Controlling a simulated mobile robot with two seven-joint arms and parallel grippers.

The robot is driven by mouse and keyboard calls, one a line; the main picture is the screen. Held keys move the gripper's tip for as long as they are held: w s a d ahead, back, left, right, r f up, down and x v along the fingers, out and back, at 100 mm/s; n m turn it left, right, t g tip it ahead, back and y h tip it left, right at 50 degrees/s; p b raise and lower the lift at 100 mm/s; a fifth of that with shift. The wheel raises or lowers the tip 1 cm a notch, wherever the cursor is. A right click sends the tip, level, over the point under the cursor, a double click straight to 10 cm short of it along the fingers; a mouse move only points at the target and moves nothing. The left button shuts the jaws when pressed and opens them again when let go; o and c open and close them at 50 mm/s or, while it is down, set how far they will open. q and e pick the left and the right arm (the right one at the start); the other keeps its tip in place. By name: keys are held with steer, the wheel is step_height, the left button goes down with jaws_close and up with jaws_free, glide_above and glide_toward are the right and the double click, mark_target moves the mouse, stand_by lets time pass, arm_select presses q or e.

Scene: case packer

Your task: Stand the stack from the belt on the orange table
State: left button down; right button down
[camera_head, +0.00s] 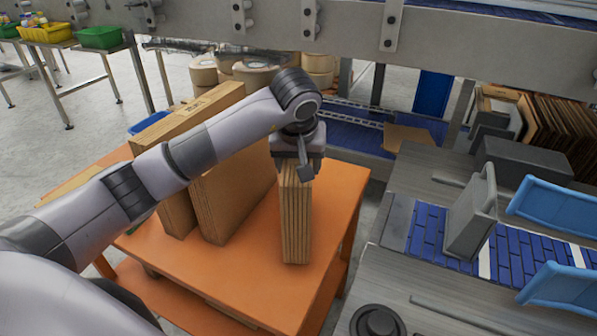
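My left arm reaches in from the left over the orange table (235,280). My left gripper (302,172) points down at the top of a narrow upright stack of flat brown cardboard (296,228). One finger shows against the near side of the stack, and the gripper appears shut on it; the far finger is hidden. The lower edge of the stack appears to meet the tabletop near its right part, though I cannot tell whether it bears its weight there. My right gripper is not in view.
Other upright cardboard stacks (235,200) stand on the table to the left, partly behind my arm. The tabletop is clear in front and to the right. A blue belt (425,228) with a grey upright plate (470,222) and blue guides (555,208) lies at the right.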

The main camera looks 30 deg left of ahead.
arm_select(q)
steer(key=shift+f, duration=1.3)
steer(key=shift+c, duration=1)
jaws_free()
steer(key=shift+f, duration=0.1)
steer(key=v, duration=1.2)
steer(key=shift+w, duration=0.1)
